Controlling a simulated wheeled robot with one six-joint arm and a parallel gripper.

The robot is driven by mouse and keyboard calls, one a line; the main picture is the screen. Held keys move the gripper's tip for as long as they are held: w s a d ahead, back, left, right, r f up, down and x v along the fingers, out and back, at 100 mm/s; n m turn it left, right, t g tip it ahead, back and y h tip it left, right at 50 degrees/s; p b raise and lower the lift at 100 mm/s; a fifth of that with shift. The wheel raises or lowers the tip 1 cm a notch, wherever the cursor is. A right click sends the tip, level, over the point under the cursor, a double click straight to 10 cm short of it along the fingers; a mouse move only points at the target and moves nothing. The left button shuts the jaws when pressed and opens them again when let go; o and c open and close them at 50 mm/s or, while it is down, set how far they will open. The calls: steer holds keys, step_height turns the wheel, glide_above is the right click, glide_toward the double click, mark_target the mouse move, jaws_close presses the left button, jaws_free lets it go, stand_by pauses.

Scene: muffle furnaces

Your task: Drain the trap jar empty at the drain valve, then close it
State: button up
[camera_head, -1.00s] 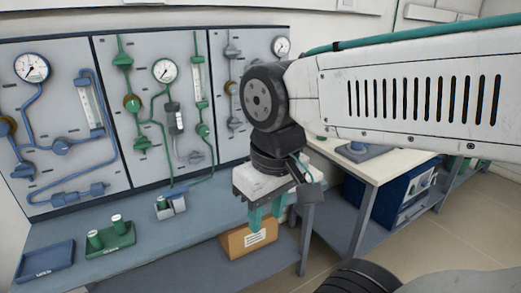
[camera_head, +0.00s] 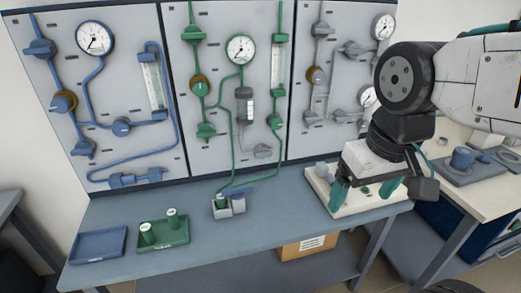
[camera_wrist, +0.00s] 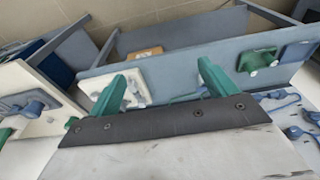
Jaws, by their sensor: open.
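The trap jar (camera_head: 244,106) is a small grey cylinder with a pale scale, mounted on the middle, green-piped panel below its gauge. A grey valve (camera_head: 262,151), which looks like the drain valve, sits low on that panel, to the right below the jar. The liquid level and the valve's setting are too small to tell. My gripper (camera_head: 364,192) is open and empty, with teal fingers pointing down, over the right end of the bench and well right of the jar and valve. Its fingers also show in the wrist view (camera_wrist: 160,85), where neither jar nor valve can be identified.
A blue-piped panel (camera_head: 110,75) stands left and a grey-piped one (camera_head: 335,60) right. A cardboard box (camera_head: 308,246) is below.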

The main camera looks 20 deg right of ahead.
steer(key=w+a+f+t, duration=0.1)
steer(key=w+f+t, duration=0.25)
steer(key=w, duration=0.75)
steer(key=w+f+t, duration=0.2)
steer(key=w+f, duration=0.2)
steer(key=w, duration=0.8)
steer(key=w+a+f+t, duration=0.1)
steer(key=w+f+t, duration=0.25)
steer(key=w, duration=0.75)
steer(key=t, duration=0.3)
glide_toward(264, 156)
step_height(264, 156, up, 3)
steer(key=w, duration=0.2)
step_height(264, 156, down, 7)
steer(key=t, duration=0.4)
steer(key=w, duration=0.8)
steer(key=shift+r, duration=0.1)
steer(key=c, duration=1)
